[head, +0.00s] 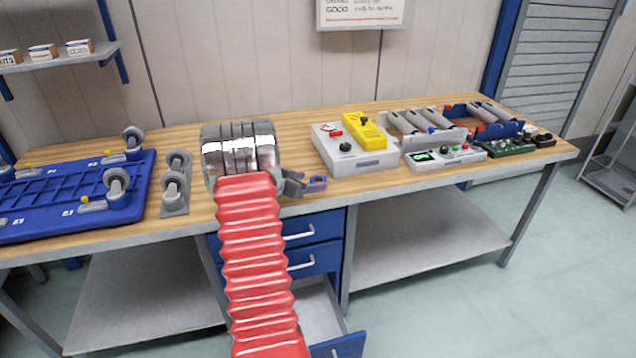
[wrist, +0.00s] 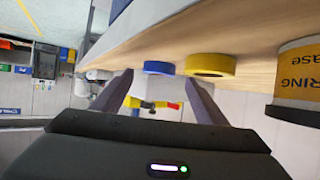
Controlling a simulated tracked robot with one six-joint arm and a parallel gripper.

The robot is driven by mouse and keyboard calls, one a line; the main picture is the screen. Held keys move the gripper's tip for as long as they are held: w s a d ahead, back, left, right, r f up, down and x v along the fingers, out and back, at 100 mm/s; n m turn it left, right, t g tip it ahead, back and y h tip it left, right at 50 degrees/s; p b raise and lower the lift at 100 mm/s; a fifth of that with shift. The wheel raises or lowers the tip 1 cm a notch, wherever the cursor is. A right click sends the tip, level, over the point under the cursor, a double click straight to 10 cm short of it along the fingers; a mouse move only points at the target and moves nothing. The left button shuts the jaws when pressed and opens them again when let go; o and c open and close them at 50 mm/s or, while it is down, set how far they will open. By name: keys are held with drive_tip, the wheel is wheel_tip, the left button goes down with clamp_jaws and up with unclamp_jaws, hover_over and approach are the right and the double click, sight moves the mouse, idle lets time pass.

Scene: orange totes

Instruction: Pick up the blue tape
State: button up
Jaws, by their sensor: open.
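In the wrist view, the blue tape (wrist: 158,67) is a short round roll on the wooden bench top, which appears upside down at the top of the picture. My gripper (wrist: 159,79) is open, with one finger on each side of the blue tape's direction. The tape looks a little beyond the fingertips; I cannot tell the exact gap. Nothing is held. In the head view my gripper (head: 298,185) is at the bench's front edge, partly behind my red-sleeved arm.
A yellow tape roll (wrist: 210,66) sits close beside the blue one, and a labelled yellow can (wrist: 298,72) stands farther right. A grey box (head: 352,160), grey casters (head: 175,188) and a blue frame (head: 60,195) occupy the bench (head: 300,208). A drawer (head: 335,335) is open below.

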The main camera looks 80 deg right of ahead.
sight(321, 179)
drive_tip(key=shift+x, duration=1.75)
drive_tip(key=c, duration=1.1)
drive_tip(key=shift+r, duration=0.1)
drive_tip(key=shift+c, duration=0.2)
wheel_tip(321, 179, up, 10)
drive_tip(key=shift+f, duration=0.1)
